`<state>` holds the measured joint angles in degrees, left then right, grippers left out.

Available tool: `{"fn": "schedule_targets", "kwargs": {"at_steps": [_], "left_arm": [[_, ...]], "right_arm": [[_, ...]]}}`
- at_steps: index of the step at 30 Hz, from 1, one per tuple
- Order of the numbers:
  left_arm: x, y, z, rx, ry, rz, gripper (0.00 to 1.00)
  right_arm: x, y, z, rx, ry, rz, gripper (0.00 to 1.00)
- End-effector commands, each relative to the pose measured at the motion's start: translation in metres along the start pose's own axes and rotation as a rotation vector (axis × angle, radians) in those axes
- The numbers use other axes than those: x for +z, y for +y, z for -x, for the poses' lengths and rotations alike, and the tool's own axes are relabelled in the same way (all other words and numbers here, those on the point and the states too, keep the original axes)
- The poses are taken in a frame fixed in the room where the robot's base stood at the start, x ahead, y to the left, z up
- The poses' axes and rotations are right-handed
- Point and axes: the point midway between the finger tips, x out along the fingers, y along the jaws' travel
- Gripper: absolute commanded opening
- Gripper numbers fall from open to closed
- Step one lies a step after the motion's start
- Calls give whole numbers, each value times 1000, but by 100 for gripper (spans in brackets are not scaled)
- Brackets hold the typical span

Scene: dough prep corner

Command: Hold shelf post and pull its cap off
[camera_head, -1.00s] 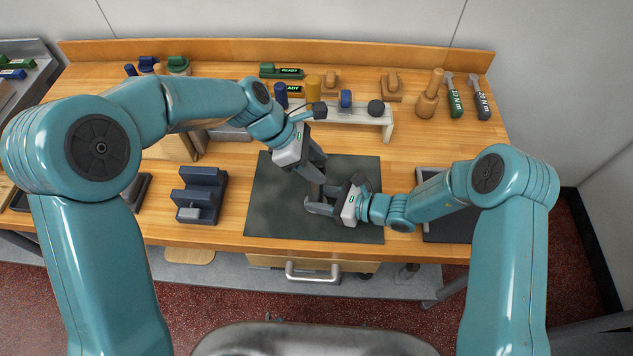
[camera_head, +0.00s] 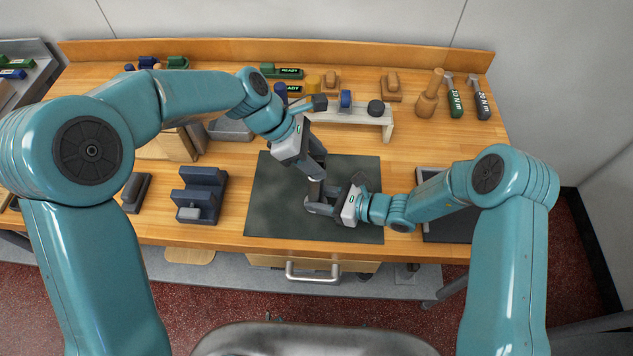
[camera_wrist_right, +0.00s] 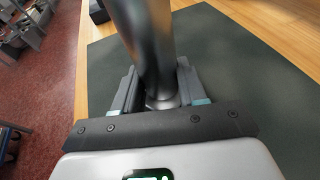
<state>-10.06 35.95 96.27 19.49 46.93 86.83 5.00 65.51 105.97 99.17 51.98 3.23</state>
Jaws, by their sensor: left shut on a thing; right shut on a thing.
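The shelf post (camera_head: 315,189) is a grey metal cylinder standing above the dark mat (camera_head: 275,205), partly hidden by my grippers. In the right wrist view the post (camera_wrist_right: 148,45) rises upright between the fingers of my right gripper (camera_wrist_right: 160,95). In the head view my right gripper (camera_head: 325,206) is shut on the post low down, from the right. My left gripper (camera_head: 317,172) comes down from the upper left and is shut on the upper end, where the cap is. The cap is hidden by its fingers; I cannot tell whether it is apart from the post.
A small white rack (camera_head: 355,115) stands behind the mat. A dark blue stepped block (camera_head: 202,195) is left of the mat, and a grey tray (camera_head: 445,232) is on the right. A wooden mallet (camera_head: 428,100) and two torque tools (camera_head: 480,100) stand back right.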

Motion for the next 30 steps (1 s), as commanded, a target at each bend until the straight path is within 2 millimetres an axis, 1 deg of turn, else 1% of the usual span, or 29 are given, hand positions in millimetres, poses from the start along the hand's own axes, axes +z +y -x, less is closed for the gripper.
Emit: {"fn": "schedule_targets", "kwargs": {"at_steps": [30], "left_arm": [[32, 0, 46, 1, -1, -1, 17]], "right_arm": [[-1, 1, 0, 2, 1, 0, 5]]}}
